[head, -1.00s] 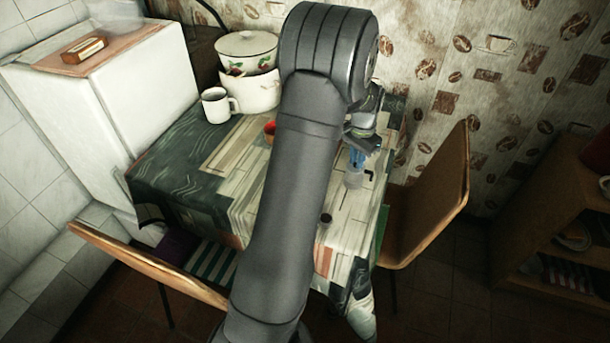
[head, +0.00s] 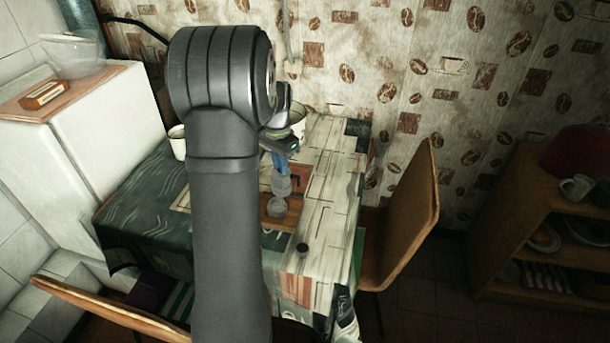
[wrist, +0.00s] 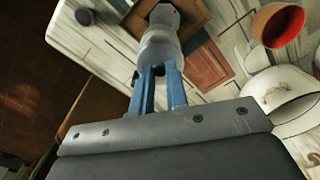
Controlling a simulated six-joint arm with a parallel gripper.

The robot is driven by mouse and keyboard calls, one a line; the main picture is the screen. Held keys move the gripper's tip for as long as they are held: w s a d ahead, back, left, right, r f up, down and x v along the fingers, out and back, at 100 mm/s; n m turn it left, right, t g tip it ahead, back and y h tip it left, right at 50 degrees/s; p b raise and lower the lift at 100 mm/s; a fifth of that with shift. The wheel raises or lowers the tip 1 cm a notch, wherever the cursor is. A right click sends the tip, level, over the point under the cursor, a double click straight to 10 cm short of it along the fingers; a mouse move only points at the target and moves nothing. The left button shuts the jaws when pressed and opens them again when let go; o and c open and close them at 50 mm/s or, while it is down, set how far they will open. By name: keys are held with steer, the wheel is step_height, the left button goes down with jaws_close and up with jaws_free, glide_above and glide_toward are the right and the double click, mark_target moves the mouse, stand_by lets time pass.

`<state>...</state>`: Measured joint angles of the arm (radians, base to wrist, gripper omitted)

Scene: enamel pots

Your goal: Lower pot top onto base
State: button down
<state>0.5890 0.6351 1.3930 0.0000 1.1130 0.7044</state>
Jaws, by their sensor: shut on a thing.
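My gripper (head: 283,158) is shut on the pot top (head: 281,186), a pale grey piece with a black handle, held between its blue fingers. The pot base (head: 276,207), also pale grey, stands on a brown wooden board (head: 292,217) on the table. The top is right above the base in the head view, and I cannot tell whether they touch. In the wrist view the blue fingers (wrist: 158,88) grip the top (wrist: 158,48), with the faceted base (wrist: 164,15) just beyond it. My arm hides part of the table.
A white enamel pot (head: 299,122) stands behind my gripper; it also shows in the wrist view (wrist: 280,92), near a red bowl (wrist: 278,25). A white mug (head: 178,143) is at the left. A small black piece (head: 302,249) lies near the front. The table's right side is clear.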

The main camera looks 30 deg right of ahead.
mark_target(274, 173)
steer(key=shift+w+a+r, duration=0.25)
steer(key=shift+a, duration=0.2)
steer(key=shift+w+a+r, duration=0.2)
steer(key=shift+a, duration=0.2)
steer(key=shift+f, duration=2.2)
steer(key=shift+f, duration=1.5)
steer(key=c, duration=1.3)
jaws_free()
steer(key=shift+c, duration=0.2)
steer(key=shift+r, duration=0.1)
step_height(274, 173, up, 17)
steer(key=shift+r, duration=0.2)
